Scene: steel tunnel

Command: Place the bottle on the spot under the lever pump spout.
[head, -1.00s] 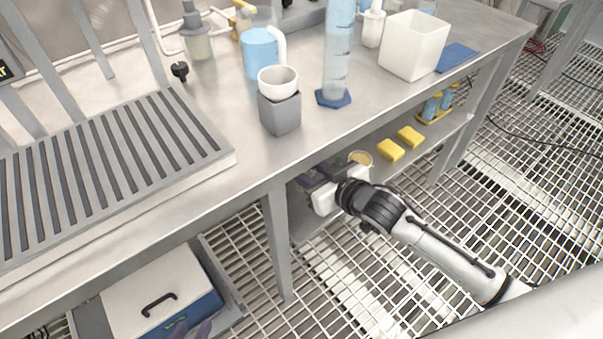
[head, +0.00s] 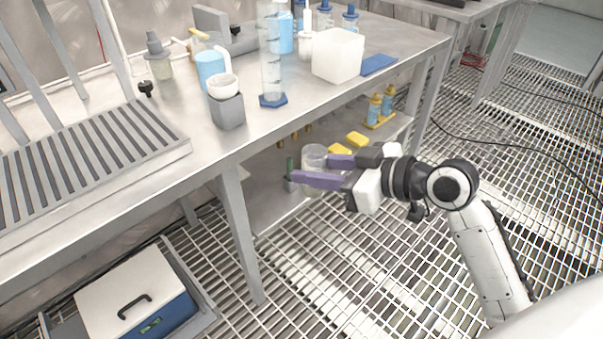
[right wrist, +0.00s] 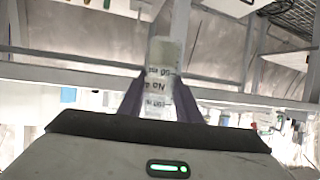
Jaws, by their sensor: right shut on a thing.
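My right gripper (head: 308,170) has purple fingers and reaches in at the lower shelf under the bench. It is shut on a clear bottle (head: 314,154), which stands up between the fingers. In the right wrist view the bottle (right wrist: 158,92) shows dark printed marks and a pale top, with a purple finger on each side. My left gripper is out of view. I cannot clearly make out the lever pump, its spout or the spot under it. A blue container with a white curved part (head: 211,68) stands on the bench top.
The steel bench (head: 190,115) carries a grey block with a white cup (head: 226,107), a tall clear cylinder (head: 271,60) and a white square tub (head: 338,56). Yellow blocks (head: 357,139) lie on the lower shelf. A white-and-blue box (head: 135,290) sits at lower left.

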